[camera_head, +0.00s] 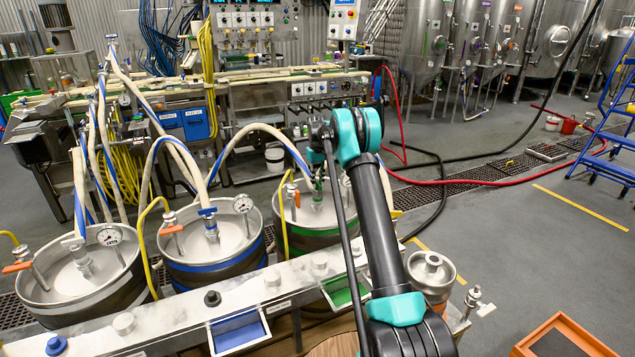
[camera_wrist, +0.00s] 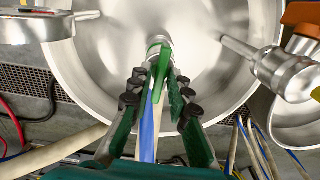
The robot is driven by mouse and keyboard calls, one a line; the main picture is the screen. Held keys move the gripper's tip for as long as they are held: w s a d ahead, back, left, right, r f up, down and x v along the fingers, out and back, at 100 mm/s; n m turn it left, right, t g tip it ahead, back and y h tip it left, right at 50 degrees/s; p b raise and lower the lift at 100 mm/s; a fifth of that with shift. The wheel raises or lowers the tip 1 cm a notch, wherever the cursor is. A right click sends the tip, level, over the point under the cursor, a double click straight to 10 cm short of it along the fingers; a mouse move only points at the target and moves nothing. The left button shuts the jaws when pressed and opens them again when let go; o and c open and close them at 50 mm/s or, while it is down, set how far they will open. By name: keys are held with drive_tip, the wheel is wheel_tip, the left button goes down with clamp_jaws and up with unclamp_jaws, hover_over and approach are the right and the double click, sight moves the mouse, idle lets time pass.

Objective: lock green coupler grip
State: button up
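The green coupler grip (camera_wrist: 157,72) sits on a metal coupler at the centre of the keg top in the wrist view. My gripper (camera_wrist: 161,82) is open, with one green-padded finger on each side of the grip and gaps showing between. A white hose with a blue stripe (camera_wrist: 149,128) runs between the fingers. In the head view, the green-banded keg (camera_head: 290,232) stands right of the blue-banded one. My gripper (camera_head: 317,165) is over its coupler, and my arm hides part of the keg.
A blue-banded keg (camera_head: 226,266) and another keg (camera_head: 88,284) stand to the left, with hoses arching above. A gauge (camera_wrist: 38,22) and a valve with an orange handle (camera_wrist: 299,14) flank the coupler. A metal rail (camera_head: 170,309) runs in front; open floor lies right.

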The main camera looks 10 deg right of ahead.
drive_tip(key=shift+o, duration=0.7)
wheel_tip(320, 180, up, 12)
idle(0.4)
